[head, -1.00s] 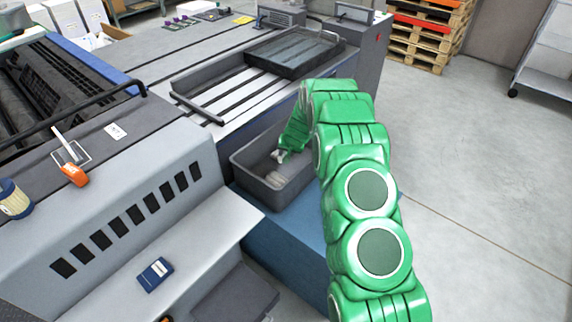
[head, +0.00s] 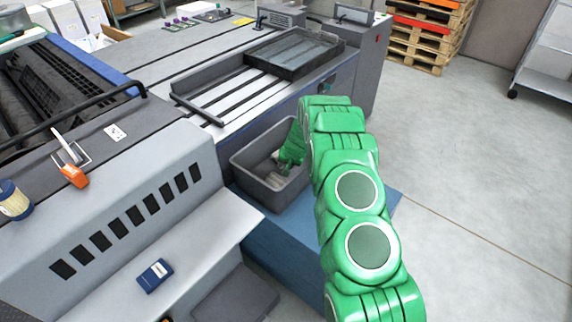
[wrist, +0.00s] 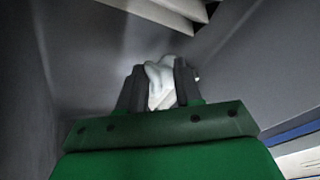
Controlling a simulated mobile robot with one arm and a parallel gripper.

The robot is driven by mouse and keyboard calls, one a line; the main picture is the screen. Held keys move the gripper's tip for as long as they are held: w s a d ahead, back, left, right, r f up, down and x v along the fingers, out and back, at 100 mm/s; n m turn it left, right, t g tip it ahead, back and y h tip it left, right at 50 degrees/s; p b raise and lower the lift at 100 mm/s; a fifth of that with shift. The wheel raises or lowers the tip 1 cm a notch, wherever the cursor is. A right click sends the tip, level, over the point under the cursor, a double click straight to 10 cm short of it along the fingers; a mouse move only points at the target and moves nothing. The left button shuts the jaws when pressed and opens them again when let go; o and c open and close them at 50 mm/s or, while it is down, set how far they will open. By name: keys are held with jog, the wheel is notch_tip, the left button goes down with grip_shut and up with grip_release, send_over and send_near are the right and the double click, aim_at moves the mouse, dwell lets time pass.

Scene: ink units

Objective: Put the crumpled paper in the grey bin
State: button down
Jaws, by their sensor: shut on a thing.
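The grey bin (head: 254,190) is an open tub standing on a blue surface beside the machine. My gripper (head: 281,162) reaches down inside the bin, and my green arm covers its right side. In the wrist view my gripper (wrist: 158,88) has its dark fingers shut on a white crumpled paper (wrist: 160,76). The bin's grey walls (wrist: 90,60) surround the fingers there. Some whitish material lies on the bin's floor in the head view; I cannot tell exactly what it is.
The grey machine (head: 130,170) stands close on the left, with a dark tray (head: 295,55) on top behind the bin. The blue block (head: 290,245) is under the bin. A pallet stack (head: 425,35) stands far back, and open floor (head: 480,170) lies to the right.

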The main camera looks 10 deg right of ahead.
jog(key=shift+f, duration=0.55)
jog(key=c, duration=0.8)
grip_release()
jog(key=shift+r, duration=0.1)
